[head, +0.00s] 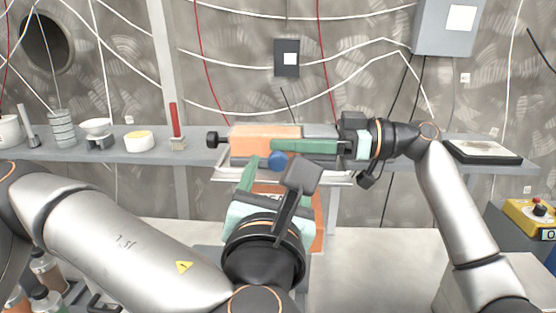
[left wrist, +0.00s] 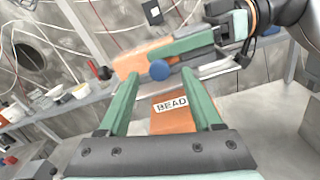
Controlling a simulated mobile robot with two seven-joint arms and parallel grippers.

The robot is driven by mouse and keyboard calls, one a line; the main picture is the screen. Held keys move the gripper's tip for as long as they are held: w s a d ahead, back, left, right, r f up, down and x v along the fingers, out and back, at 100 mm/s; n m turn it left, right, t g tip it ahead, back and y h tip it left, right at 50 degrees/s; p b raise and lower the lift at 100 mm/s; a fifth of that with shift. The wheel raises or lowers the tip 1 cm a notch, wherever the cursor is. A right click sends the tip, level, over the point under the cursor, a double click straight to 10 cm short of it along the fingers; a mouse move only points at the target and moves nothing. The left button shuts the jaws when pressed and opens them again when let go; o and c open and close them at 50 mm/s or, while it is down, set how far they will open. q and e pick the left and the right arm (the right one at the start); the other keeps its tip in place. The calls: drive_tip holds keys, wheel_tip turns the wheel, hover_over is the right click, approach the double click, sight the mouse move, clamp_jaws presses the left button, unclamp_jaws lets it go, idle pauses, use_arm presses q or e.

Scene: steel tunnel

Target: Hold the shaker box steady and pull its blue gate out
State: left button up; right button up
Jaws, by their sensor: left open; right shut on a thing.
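The shaker box (head: 262,133) is an orange block with a black knob at its left end, above the shelf in the head view. It also shows in the left wrist view (left wrist: 140,60). My right gripper (head: 285,146) is shut on the box, its green finger lying along the near side. The blue gate (head: 277,161) shows as a round blue knob on the box's near side; in the left wrist view (left wrist: 159,70) it lies just beyond my left gripper's fingertips. My left gripper (head: 272,178) is open and empty, its fingers apart below the knob. The gate's inner part is hidden.
An orange bin labelled BEAD (left wrist: 172,113) lies below, partly hidden by my left gripper. A grey shelf (head: 200,156) holds a white bowl (head: 97,127), a yellow-topped dish (head: 138,141), a red-handled tool (head: 174,120) and a dark tray (head: 482,151).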

sight(280, 164)
use_arm(q)
drive_tip(key=shift+w, duration=2.1)
drive_tip(key=shift+c, duration=0.3)
clamp_jaws()
drive_tip(key=shift+s+d, duration=0.1)
drive_tip(key=shift+d, duration=0.05)
